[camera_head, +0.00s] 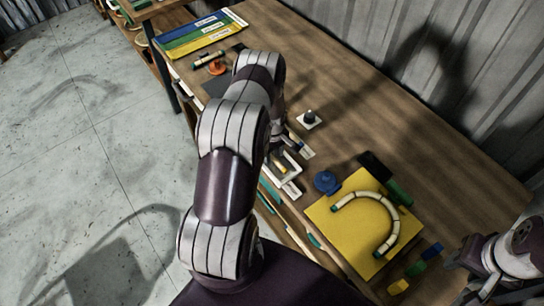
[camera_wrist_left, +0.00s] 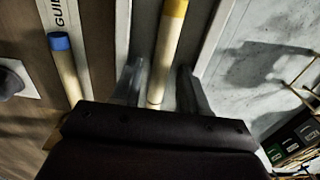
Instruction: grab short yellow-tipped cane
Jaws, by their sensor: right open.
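In the left wrist view, a pale cane with a yellow tip (camera_wrist_left: 163,62) lies lengthwise between the two fingers of my left gripper (camera_wrist_left: 158,80). The fingers are open, one on each side of the cane, with a gap showing on both sides. The cane's near end shows just in front of the dark palm. In the head view my left arm hides most of this gripper and part of the white trays (camera_head: 291,187) by it. My right gripper (camera_head: 462,262) is at the lower right edge, open and empty.
A blue-tipped cane (camera_wrist_left: 65,68) lies left of the gripper in the wrist view. A yellow board (camera_head: 340,228) holds a curved cane (camera_head: 396,215). A blue round piece (camera_head: 326,181) and a dark knob on a white base (camera_head: 309,119) stand nearby. The table's far side (camera_head: 400,115) is clear.

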